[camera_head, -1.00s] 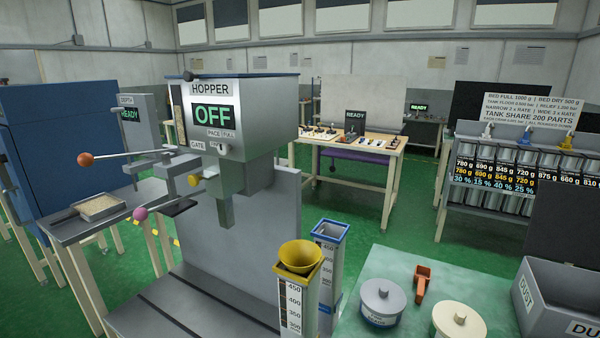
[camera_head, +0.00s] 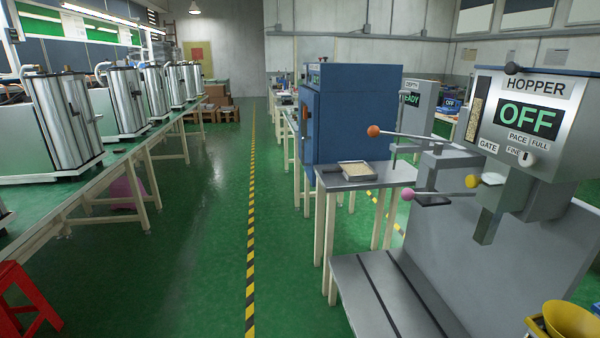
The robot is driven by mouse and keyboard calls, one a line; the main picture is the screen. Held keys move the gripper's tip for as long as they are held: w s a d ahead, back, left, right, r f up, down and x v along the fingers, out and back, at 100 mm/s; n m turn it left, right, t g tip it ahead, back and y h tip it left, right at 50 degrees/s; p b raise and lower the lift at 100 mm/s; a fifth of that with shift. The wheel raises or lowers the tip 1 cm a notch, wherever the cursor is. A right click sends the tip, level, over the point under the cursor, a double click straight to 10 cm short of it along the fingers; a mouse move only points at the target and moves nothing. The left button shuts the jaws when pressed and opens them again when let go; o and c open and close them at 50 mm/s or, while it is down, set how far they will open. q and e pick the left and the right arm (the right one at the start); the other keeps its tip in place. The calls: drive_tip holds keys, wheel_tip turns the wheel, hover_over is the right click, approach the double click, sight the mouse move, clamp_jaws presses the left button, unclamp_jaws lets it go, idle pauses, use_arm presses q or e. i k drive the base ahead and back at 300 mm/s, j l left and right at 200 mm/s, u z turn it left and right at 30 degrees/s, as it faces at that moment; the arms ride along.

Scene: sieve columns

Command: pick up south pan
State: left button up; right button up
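A shallow metal pan (camera_head: 357,170) holding pale grains sits on a small grey side table (camera_head: 350,183) in front of the blue cabinet. I cannot tell from a label whether it is the south pan. No other pan is clear in this view. Neither of my grippers shows in the head view.
The hopper (camera_head: 530,130) reads OFF, with an orange-knobbed lever (camera_head: 374,131) and a pink knob (camera_head: 408,194) jutting out near the pan. The blue cabinet (camera_head: 350,110) stands behind. Steel columns (camera_head: 75,115) line a left bench. A red stool (camera_head: 22,300) stands front left. The green aisle (camera_head: 200,230) is clear.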

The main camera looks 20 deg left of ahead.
sight(352, 171)
drive_tip(key=u, duration=0.15)
drive_tip(key=i+j+z, duration=0.4)
drive_tip(key=i+j, duration=0.3)
drive_tip(key=i+j+z, duration=0.2)
drive_tip(key=i+j, duration=0.2)
drive_tip(key=i+j+z, duration=0.2)
drive_tip(key=i+j, duration=0.2)
drive_tip(key=i+j+z, duration=0.2)
drive_tip(key=j, duration=0.4)
drive_tip(key=i+j+z, duration=0.2)
drive_tip(key=i+j, duration=0.15)
drive_tip(key=j, duration=0.2)
drive_tip(key=i+j+z, duration=0.2)
drive_tip(key=j, duration=0.4)
drive_tip(key=i+j+z, duration=0.2)
drive_tip(key=j, duration=0.45)
